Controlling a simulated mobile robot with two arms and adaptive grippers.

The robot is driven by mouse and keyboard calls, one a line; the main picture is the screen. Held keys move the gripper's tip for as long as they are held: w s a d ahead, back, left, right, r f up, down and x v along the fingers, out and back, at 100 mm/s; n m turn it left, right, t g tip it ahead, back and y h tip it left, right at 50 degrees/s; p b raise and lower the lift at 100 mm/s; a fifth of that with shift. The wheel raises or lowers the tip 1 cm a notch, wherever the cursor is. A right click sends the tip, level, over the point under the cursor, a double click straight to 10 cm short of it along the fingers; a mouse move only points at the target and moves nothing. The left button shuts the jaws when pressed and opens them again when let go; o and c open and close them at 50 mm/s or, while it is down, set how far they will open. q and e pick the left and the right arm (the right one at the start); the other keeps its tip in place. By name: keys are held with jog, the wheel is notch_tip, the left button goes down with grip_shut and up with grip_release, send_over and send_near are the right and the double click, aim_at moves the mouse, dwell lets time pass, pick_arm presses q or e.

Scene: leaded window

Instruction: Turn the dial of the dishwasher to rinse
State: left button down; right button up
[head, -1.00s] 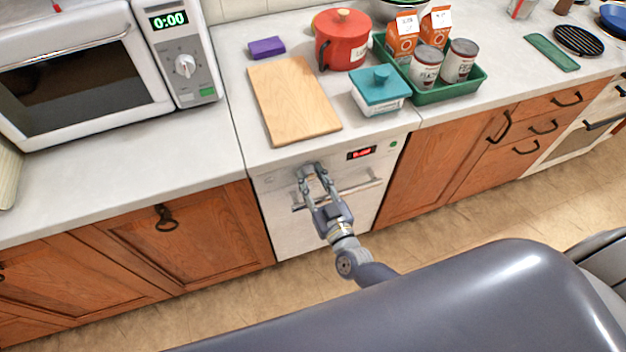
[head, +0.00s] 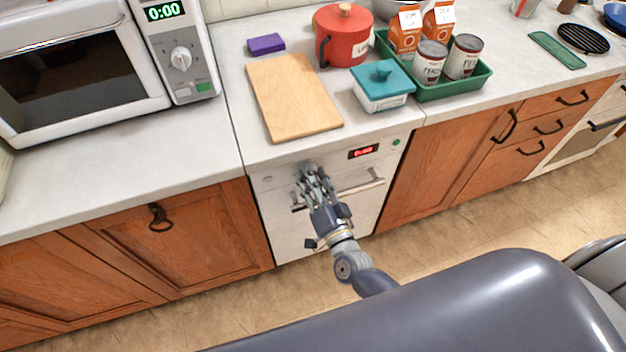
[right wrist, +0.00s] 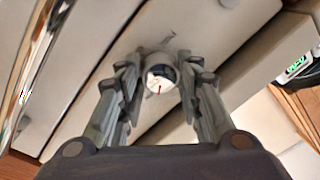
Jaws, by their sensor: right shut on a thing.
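The white dishwasher (head: 290,228) stands under the counter, with a red display (head: 363,152), a green button and a bar handle (head: 362,187) on its front. My right gripper (head: 309,172) is at the upper left of that front, over the dial, which it hides in the head view. In the right wrist view the round dial (right wrist: 160,77) has a pale face with a small red mark and sits between the fingertips of my right gripper (right wrist: 161,80). The gripper is shut on the dial. My left gripper is not in view.
A wooden board (head: 293,97), a teal-lidded box (head: 383,86) and a red pot (head: 343,36) stand on the counter above. A microwave (head: 80,65) is at the left. The handle lies just right of my gripper.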

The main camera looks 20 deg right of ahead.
jog(key=shift+m, duration=0.4)
jog(key=o, duration=1.1)
jog(key=s, duration=1.2)
jog(key=shift+d+f, duration=0.3)
jog(key=shift+d, duration=0.05)
jog(key=shift+f, duration=0.1)
